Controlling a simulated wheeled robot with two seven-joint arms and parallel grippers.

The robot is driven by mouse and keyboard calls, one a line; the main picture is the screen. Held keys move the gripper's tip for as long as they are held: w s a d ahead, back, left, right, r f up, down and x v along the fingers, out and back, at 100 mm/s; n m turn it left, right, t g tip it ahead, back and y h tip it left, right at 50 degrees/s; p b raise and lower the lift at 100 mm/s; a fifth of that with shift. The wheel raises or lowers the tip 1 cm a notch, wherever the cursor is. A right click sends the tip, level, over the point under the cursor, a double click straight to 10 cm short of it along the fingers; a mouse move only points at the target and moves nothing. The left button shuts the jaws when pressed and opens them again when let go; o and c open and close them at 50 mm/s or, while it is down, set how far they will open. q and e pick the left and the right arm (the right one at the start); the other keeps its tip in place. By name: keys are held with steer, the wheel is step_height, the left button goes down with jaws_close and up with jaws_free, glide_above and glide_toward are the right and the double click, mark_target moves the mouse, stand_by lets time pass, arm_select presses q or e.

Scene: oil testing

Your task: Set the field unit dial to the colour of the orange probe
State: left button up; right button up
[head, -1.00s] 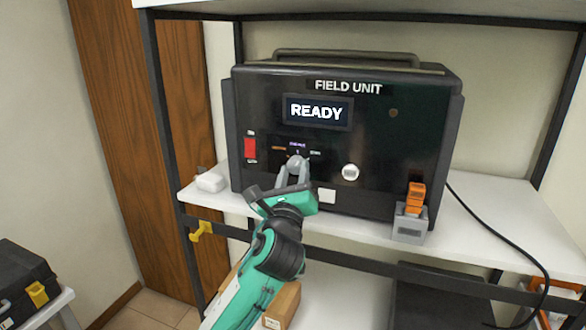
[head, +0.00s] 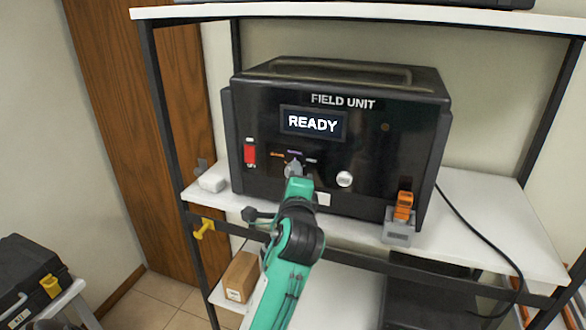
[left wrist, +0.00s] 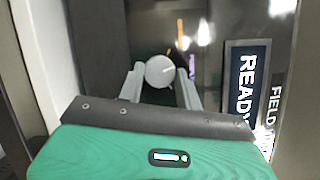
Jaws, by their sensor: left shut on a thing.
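The field unit (head: 365,160) is a black case on the shelf, its screen (head: 313,123) reading READY. Its dial (left wrist: 160,71) is a round pale knob below the screen, with orange, purple and pale labels around it. My left gripper (head: 294,170) is shut on the dial, one finger on each side in the left wrist view (left wrist: 160,88). The dial is mostly hidden in the head view, and I cannot tell which label it points to. The orange probe (head: 403,205) stands in a grey holder (head: 397,232) at the unit's right front. My right gripper is out of view.
A red switch (head: 249,154) is left of the dial and a white round knob (head: 344,179) right of it. A small white object (head: 212,182) lies on the shelf (head: 480,215). A black cable (head: 490,240) runs down at right. A cardboard box (head: 241,277) sits below.

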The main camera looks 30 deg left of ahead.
arm_select(q)
steer(key=shift+a+r+n+g+h+p, duration=0.15)
steer(key=shift+n+g+h+p, duration=0.4)
steer(key=shift+n+p, duration=1.15)
steer(key=shift+d+r+n+g+h+p, duration=0.15)
steer(key=shift+n+g+h+p, duration=0.35)
steer(key=shift+n+p, duration=1.2)
steer(key=shift+a+h, duration=0.1)
steer(key=shift+h, duration=0.15)
steer(key=o, duration=1)
